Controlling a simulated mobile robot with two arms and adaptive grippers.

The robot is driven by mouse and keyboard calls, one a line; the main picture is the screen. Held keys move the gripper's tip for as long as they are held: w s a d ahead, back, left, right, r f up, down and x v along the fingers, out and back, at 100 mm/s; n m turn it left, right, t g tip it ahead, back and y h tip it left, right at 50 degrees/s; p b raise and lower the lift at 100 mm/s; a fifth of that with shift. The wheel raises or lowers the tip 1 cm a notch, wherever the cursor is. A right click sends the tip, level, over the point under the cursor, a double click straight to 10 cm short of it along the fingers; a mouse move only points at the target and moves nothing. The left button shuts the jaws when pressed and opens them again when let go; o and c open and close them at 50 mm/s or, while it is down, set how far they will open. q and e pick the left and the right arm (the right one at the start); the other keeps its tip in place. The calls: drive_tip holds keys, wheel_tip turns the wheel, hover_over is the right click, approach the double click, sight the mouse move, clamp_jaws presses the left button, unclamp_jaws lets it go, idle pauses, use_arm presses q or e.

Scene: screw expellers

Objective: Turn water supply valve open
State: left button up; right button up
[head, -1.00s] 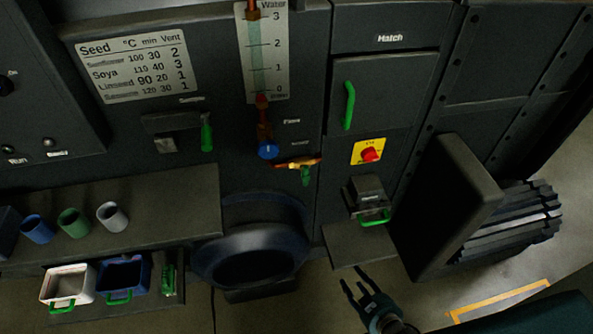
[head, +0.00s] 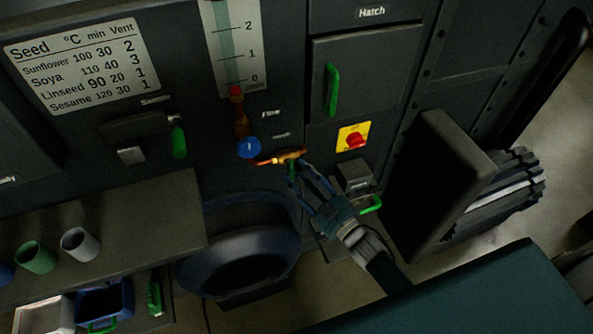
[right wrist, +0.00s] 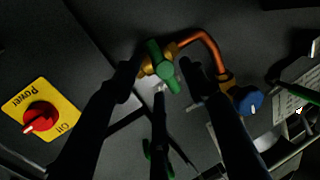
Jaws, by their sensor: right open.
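The water supply valve is a brass fitting (head: 283,157) low on the dark panel, with a green handle (right wrist: 162,66) that shows best in the right wrist view. A copper pipe (right wrist: 212,52) joins it to the blue round knob (head: 249,148) of the flow fitting. My right gripper (head: 304,177) is open, just in front of the valve. In the right wrist view its fingers (right wrist: 160,78) reach to either side of the green handle, with a gap on each side. In the head view the handle is partly hidden by the fingers. My left gripper is not in view.
A red power switch on a yellow plate (head: 354,138) is right of the valve. A small box with a green handle (head: 371,205) is below it. A round dark opening (head: 245,262) is below left. A level tube (head: 232,50) hangs above.

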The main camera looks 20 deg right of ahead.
drive_tip(key=shift+x, duration=0.95)
drive_tip(key=shift+c, duration=0.3)
clamp_jaws()
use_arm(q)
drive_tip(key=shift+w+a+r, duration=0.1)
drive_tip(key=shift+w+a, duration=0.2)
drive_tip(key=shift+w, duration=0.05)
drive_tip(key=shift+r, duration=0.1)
